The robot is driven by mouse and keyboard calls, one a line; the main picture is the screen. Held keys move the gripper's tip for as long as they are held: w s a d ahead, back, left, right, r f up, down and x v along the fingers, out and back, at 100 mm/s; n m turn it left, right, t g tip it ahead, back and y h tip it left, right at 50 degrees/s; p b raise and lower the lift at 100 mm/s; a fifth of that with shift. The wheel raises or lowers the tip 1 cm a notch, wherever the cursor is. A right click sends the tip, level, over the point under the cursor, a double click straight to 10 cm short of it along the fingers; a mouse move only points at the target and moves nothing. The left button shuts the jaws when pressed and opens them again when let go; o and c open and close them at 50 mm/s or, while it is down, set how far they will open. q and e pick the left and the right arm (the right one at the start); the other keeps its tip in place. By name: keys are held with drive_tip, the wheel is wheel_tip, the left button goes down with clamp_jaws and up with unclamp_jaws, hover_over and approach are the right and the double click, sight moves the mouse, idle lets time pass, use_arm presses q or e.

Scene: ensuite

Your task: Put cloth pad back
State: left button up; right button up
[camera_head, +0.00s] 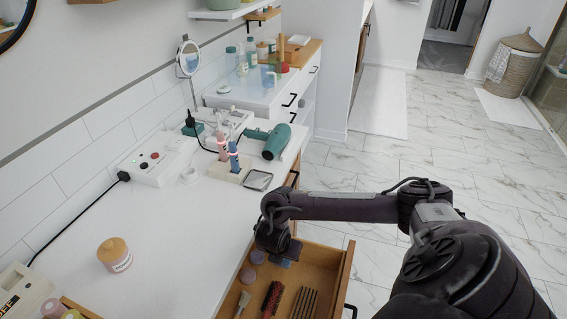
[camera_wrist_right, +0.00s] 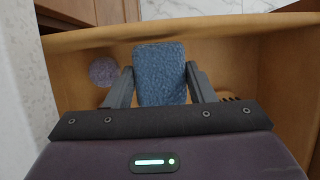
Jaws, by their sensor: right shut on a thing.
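My right gripper (camera_wrist_right: 160,88) is shut on a blue cloth pad (camera_wrist_right: 160,72), with one finger on each side of it. In the head view the right arm reaches in from the right, and the blue pad (camera_head: 284,263) shows below its wrist. The pad is over the back part of an open wooden drawer (camera_head: 335,262); I cannot tell whether it touches the drawer floor. Two round mauve pads (camera_head: 248,275) lie in the drawer to the left, and one mauve pad (camera_wrist_right: 103,71) also shows in the wrist view. My left gripper is not in view.
The drawer also holds a red brush (camera_head: 271,298), a pale brush (camera_head: 242,302) and dark slim sticks (camera_head: 304,302). The white counter (camera_head: 190,225) carries a jar (camera_head: 115,256), a hair dryer (camera_head: 277,142) and a small tray (camera_head: 258,181).

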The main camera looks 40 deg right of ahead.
sight(283, 263)
wheel_tip(283, 263, down, 5)
drive_tip(key=shift+f+b, duration=0.1)
drive_tip(key=shift+b, duration=0.3)
drive_tip(key=shift+f, duration=0.4)
drive_tip(key=o, duration=0.9)
drive_tip(key=shift+f, duration=0.1)
drive_tip(key=shift+o, duration=0.2)
drive_tip(key=shift+r, duration=0.25)
drive_tip(key=p+v, duration=0.4)
drive_tip(key=v, duration=0.8)
drive_tip(key=shift+f, duration=0.1)
